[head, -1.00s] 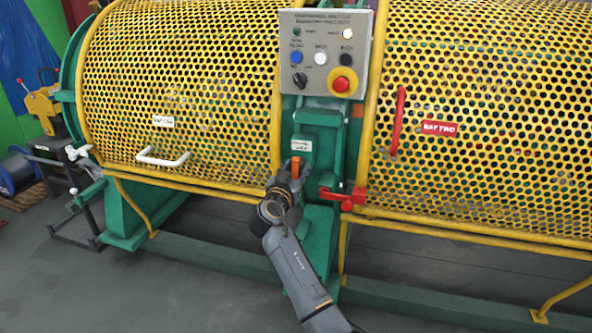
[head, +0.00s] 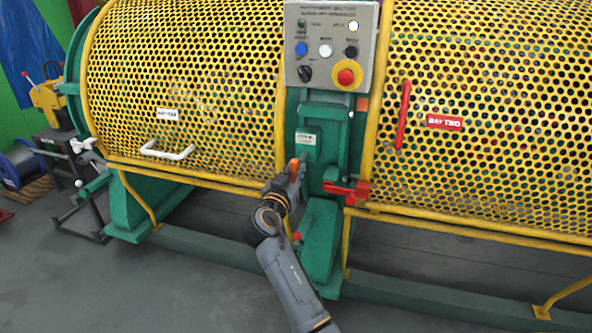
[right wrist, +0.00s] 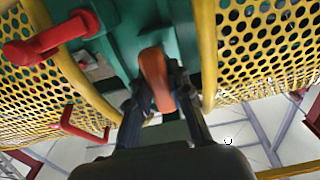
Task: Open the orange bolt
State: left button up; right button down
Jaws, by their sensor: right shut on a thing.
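The orange bolt (head: 294,165) is on the green post between the two yellow mesh guards, below a small white label. It also shows in the right wrist view (right wrist: 155,78), as a rounded orange handle. My right gripper (head: 297,172) is at this handle, coming from below in the head view. In the right wrist view the fingers (right wrist: 160,103) are on both sides of the handle, shut on it. The fingers hide part of the handle and its mount. My left gripper is not in view.
A red latch (head: 347,188) sticks out just right of my gripper. The control panel (head: 330,45) with a red emergency button is above. A red handle (head: 403,113) is on the right guard (head: 490,130), a white handle (head: 167,152) on the left guard.

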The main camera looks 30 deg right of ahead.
jog(key=c, duration=1.2)
grip_release()
jog(key=v, duration=0.7)
jog(key=shift+a, duration=0.15)
jog(key=shift+s, duration=0.15)
